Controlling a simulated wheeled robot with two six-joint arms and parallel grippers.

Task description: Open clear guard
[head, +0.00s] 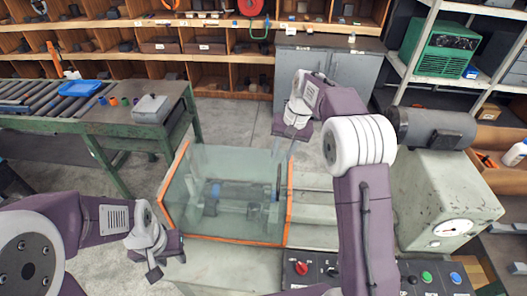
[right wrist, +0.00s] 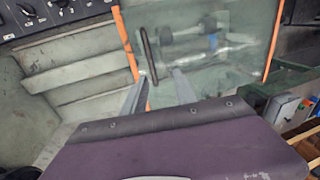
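The clear guard (head: 222,163), a see-through box with orange edges, stands closed over the machine bed in the middle of the head view. A blurred pipe-like part with a blue patch (head: 214,190) shows through it. A dark bar handle (right wrist: 148,55) is on the guard; it also shows at its right side in the head view (head: 279,182). My right gripper (right wrist: 160,76) is open, with the handle's lower end between its fingertips in the picture; contact cannot be told. In the head view it is above the guard's right end (head: 291,146). My left gripper (head: 157,266) is open and empty, left of the guard's front corner.
A grey machine head (head: 440,195) and a control panel with buttons (head: 400,275) stand right of the guard. A green roller table (head: 100,130) is at the left, with a blue tray (head: 80,88). Shelves and a grey cabinet (head: 330,65) line the back.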

